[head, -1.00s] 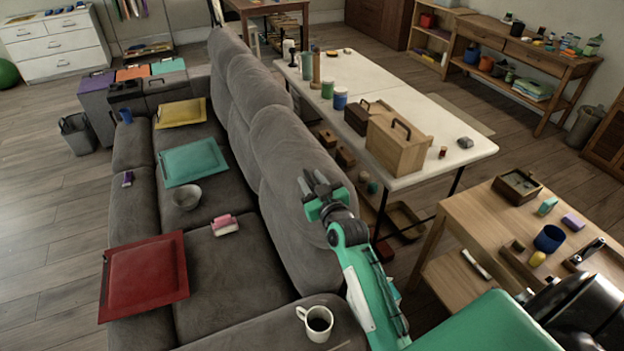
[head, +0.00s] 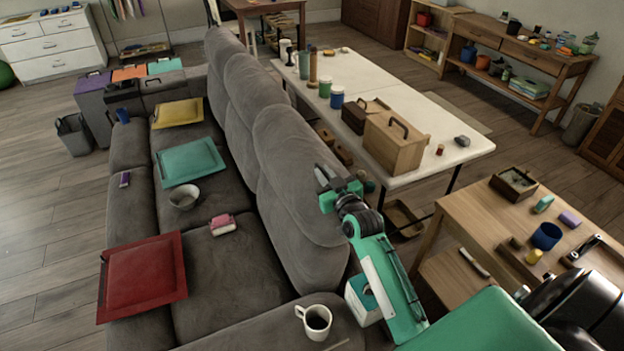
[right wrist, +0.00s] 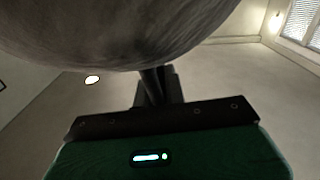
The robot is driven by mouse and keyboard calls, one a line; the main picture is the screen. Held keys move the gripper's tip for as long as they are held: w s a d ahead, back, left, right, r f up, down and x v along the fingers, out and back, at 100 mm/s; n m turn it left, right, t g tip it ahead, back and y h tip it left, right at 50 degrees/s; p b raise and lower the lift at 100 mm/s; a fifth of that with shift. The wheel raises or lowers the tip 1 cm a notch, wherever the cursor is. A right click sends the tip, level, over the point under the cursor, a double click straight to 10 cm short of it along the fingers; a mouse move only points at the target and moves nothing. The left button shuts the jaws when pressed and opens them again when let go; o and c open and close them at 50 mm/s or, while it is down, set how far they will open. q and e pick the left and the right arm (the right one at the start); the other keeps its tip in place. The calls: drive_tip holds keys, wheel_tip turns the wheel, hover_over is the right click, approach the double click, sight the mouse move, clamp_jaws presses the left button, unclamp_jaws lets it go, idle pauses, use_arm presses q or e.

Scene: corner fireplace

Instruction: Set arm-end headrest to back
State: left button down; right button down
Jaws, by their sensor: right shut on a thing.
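The sofa's arm-end headrest (head: 300,185) is the nearest grey, rounded back cushion in the head view. It stands upright along the sofa's back. My right gripper (head: 328,177) is at its upper right edge, on the side facing the tables, shut on the headrest. In the right wrist view, the grey headrest (right wrist: 130,30) fills the top, and the dark fingers (right wrist: 158,85) reach up to its underside. The fingertips are hidden behind the cushion's edge. My left gripper is not in view.
A white mug (head: 316,321) stands on the near sofa arm. A red tray (head: 143,277), pink item (head: 222,224) and bowl (head: 184,197) lie on the seat. A white table (head: 440,115) and wooden table (head: 470,212) stand to the right of the sofa.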

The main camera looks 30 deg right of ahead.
sight(342, 172)
drive_tip(key=d, duration=0.1)
drive_tip(key=d+m, duration=0.1)
drive_tip(key=d, duration=0.1)
drive_tip(key=d+f+m, duration=0.1)
drive_tip(key=shift+s+d+b, duration=0.15)
drive_tip(key=shift+d+b, duration=0.2)
drive_tip(key=shift+d+r, duration=0.1)
drive_tip(key=c, duration=1.6)
unclamp_jaws()
drive_tip(key=shift+d, duration=0.1)
drive_tip(key=shift+o, duration=0.5)
drive_tip(key=shift+d, duration=0.15)
drive_tip(key=shift+s, duration=0.1)
